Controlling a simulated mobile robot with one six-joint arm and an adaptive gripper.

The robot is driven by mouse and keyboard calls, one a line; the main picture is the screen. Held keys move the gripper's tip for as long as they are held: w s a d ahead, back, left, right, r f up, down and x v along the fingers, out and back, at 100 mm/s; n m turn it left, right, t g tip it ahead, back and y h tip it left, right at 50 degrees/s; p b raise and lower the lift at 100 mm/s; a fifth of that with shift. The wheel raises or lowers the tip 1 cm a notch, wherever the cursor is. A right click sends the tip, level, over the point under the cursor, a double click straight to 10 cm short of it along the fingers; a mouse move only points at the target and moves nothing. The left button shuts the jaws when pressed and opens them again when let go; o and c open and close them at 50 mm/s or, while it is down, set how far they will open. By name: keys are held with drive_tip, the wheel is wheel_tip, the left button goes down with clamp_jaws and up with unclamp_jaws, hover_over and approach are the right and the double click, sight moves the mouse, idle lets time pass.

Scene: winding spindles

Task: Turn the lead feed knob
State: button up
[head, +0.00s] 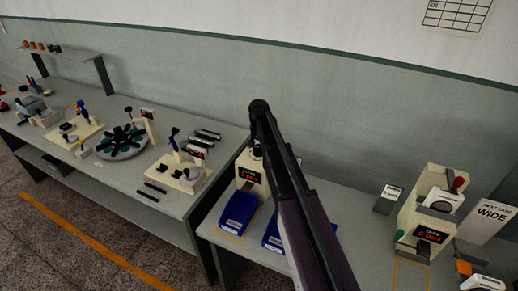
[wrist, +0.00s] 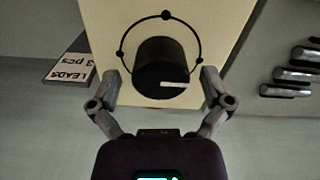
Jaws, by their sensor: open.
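The lead feed knob (wrist: 162,67) is a black round knob with a white pointer mark, on a cream panel (wrist: 228,25) in the wrist view. A thin black ring with several dots surrounds it. My gripper (wrist: 161,82) is open, with one finger on each side of the knob's lower part. I see gaps between the fingers and the knob, so it is not gripped. The white mark points to the right in the wrist view. In the head view my arm hides the gripper and the knob.
A card reading LEADS 3 pcs (wrist: 70,67) stands left of the panel in the wrist view. Dark metal cylinders (wrist: 293,75) lie to the right. In the head view, a blue tray (head: 238,213) sits beside my arm, and a cream machine (head: 425,225) stands at right.

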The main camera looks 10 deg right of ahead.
drive_tip(key=shift+n, duration=0.4)
